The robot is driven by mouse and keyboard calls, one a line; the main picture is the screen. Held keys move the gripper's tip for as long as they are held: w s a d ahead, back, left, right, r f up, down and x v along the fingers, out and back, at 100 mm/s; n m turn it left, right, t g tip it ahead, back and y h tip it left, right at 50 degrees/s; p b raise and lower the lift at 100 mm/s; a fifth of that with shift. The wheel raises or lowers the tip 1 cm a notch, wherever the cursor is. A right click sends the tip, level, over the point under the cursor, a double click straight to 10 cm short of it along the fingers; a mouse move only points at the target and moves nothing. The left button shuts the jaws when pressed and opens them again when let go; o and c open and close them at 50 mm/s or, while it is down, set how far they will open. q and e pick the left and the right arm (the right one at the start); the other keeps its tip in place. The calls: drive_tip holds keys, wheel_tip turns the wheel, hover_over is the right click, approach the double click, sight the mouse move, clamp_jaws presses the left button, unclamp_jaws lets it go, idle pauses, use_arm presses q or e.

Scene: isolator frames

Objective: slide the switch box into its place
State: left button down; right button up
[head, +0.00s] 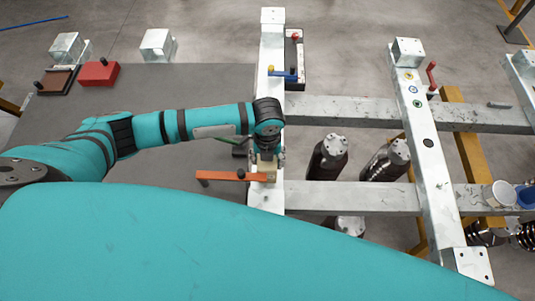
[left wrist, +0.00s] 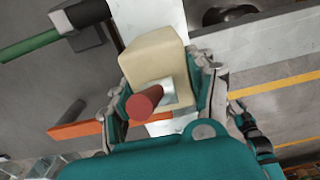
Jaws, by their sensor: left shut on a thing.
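The switch box is a cream block (left wrist: 152,58) with a red round knob (left wrist: 144,102) on a pale plate, seen close up in the left wrist view. My left gripper (left wrist: 163,92) is shut on it, with a finger on each side. In the head view my left gripper (head: 266,154) points down at the left white beam (head: 267,205), and a little of the cream box (head: 264,168) shows below it. Whether the box touches the beam is hidden. My right gripper is not in view.
An orange bar (head: 222,175) with a dark knob lies just left of the box. A blue-and-yellow handle (head: 284,73) sits farther up the beam. Grey crossbeams (head: 345,110) run right to another white beam (head: 428,140). A red block (head: 98,73) rests on the dark table (head: 205,85).

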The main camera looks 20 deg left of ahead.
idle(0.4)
use_arm(q)
drive_tip(key=shift+w+p, duration=0.1)
drive_tip(key=shift+p, duration=0.25)
idle(0.4)
idle(0.6)
drive_tip(key=shift+c, duration=1.8)
unclamp_jaws()
drive_tip(key=shift+c, duration=0.7)
drive_tip(key=shift+p, duration=0.3)
